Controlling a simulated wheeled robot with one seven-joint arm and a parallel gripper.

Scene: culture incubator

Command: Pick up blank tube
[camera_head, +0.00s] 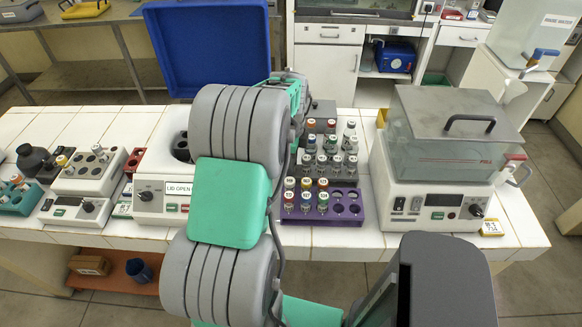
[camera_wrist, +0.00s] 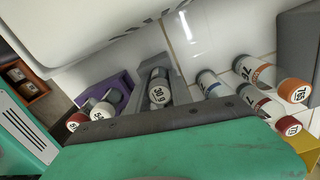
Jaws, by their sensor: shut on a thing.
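In the wrist view, my gripper (camera_wrist: 160,74) is shut on a tube (camera_wrist: 159,91) with a white, dark-lettered cap, held between its grey fingers. I cannot read whether this is the blank tube. In the head view my arm hides most of the gripper and the held tube. A purple rack (camera_head: 350,220) holds several capped tubes (camera_head: 306,196) and has empty holes at its right. It also shows in the wrist view (camera_wrist: 120,84). Behind it in the head view, more tubes (camera_head: 334,162) with white, red and orange caps stand in a grey rack.
A lidded water bath (camera_head: 440,145) stands right of the racks. A centrifuge (camera_head: 158,185) with its blue lid (camera_head: 207,45) raised stands left, partly behind my arm. Small block heaters (camera_head: 90,172) stand farther left. White tiled bench between the racks and bath is clear.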

